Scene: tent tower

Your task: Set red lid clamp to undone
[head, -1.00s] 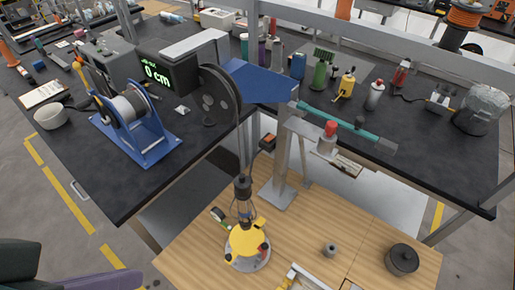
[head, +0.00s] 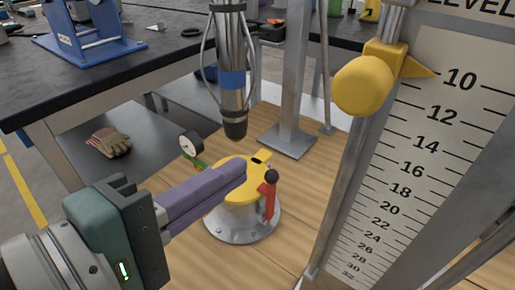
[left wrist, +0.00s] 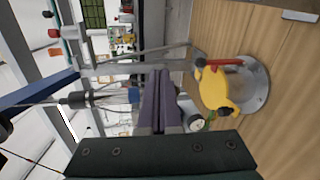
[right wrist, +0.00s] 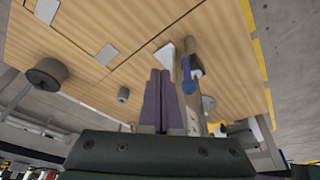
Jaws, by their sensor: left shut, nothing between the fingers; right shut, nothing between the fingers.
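The red lid clamp (head: 268,194) is a red lever with a black ball knob, upright at the right side of the yellow lid (head: 234,178) on a round grey flanged base (head: 243,222). In the left wrist view the red clamp (left wrist: 226,62) lies across the edge of the yellow lid (left wrist: 214,90). My left gripper (head: 240,170) is shut and empty, its purple fingers reaching over the lid from the left, apart from the clamp in the left wrist view. My right gripper (right wrist: 160,75) is shut and empty, pointing over the wooden floor away from the clamp.
A pressure gauge (head: 191,146) stands at the lid's left. A metal cylinder with a blue band (head: 233,78) hangs above the lid. A tall level scale (head: 415,140) with a yellow knob (head: 363,86) rises at right. Wooden boards (head: 290,248) are clear in front.

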